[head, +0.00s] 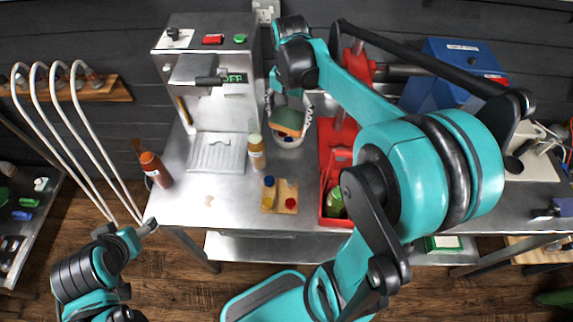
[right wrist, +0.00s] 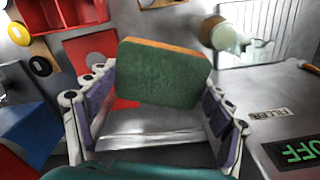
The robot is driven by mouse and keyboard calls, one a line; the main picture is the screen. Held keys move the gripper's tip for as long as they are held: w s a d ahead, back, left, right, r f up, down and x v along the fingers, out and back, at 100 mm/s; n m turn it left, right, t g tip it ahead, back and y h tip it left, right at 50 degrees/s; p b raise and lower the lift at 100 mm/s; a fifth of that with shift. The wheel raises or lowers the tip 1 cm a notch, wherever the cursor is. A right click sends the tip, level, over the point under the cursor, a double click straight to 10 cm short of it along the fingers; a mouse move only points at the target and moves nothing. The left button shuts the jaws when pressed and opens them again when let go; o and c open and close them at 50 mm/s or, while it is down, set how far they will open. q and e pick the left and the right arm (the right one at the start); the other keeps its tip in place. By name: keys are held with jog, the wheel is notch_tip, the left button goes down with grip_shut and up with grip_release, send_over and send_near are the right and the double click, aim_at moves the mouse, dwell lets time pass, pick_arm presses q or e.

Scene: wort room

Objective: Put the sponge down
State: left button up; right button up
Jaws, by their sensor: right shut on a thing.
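The sponge (head: 288,121), green with an orange side, is above the metal counter just right of the machine in the head view. It also shows in the right wrist view (right wrist: 163,75), tilted between the pale fingers with purple pads. My right gripper (head: 290,113) is shut on it; in the right wrist view the fingers (right wrist: 158,108) stand at both sides of it. My left gripper (head: 147,228) is low at the left, in front of the counter; its fingers are too small to read. What lies directly under the sponge is partly hidden.
The metal machine (head: 215,105) with an OFF display stands behind its drip tray (head: 216,152). A bottle (head: 256,152), an orange bottle (head: 155,170), a small wooden board (head: 281,207) and a red bin (head: 327,205) are on the counter. Bare counter (head: 215,195) shows at front left.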

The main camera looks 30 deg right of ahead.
aim_at(289, 162)
notch_tip(289, 162, down, 20)
jog(key=b, duration=0.5)
jog(key=shift+b, duration=0.3)
jog(key=shift+r, duration=0.1)
jog(key=o, duration=1.3)
jog(key=shift+r, duration=0.2)
notch_tip(289, 162, up, 12)
jog(key=p, duration=0.3)
jog(key=shift+f+p, duration=0.15)
jog(key=shift+p, duration=0.2)
